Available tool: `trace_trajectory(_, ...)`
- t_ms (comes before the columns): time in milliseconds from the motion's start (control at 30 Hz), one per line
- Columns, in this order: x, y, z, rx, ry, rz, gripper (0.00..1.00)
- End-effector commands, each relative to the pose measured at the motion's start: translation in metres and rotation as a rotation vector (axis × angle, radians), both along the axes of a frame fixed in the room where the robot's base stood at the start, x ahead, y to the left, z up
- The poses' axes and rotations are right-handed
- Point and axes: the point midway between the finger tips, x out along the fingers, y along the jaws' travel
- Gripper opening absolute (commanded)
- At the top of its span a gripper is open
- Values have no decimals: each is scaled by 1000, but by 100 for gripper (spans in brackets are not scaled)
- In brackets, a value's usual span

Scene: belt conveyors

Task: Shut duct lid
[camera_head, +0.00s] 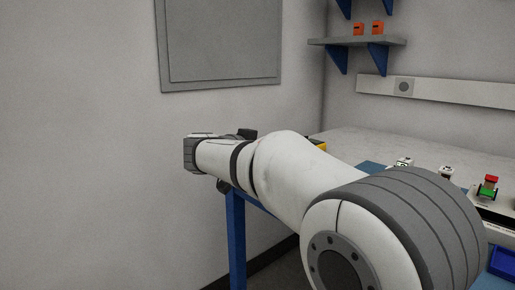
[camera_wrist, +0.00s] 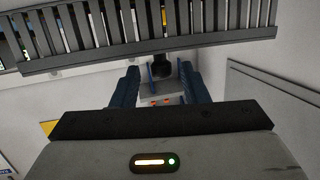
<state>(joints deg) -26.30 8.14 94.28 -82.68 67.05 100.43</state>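A grey slotted duct (camera_wrist: 150,47) crosses the top of the wrist view, with a row of upright slats above a long flat edge strip. I cannot tell which part is its lid, or whether the lid is open. My gripper (camera_wrist: 159,69) has its two dark blue fingers apart, pointing towards the duct. A small dark piece shows between the fingertips, just under the duct edge; I cannot tell whether the fingers touch anything. In the head view my arm hides the gripper, and the slotted duct is not recognisable there.
A grey panel (camera_head: 220,40) hangs on the left wall. A shelf (camera_head: 375,41) with two orange blocks is at the back. The pale bench (camera_head: 370,146) carries small boxes, a red-and-green item (camera_head: 488,187) and a blue bin (camera_head: 503,262). Bare wall is left of my arm.

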Motion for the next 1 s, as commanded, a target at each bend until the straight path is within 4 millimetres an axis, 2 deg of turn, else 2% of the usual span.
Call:
trace_trajectory(333, -4, 5, 3, 0, -2, 3, 43)
trace_trajectory(700, -47, 44, 15, 1, -1, 5, 43)
trace_trajectory(1000, -58, 52, 16, 0, -2, 1, 43)
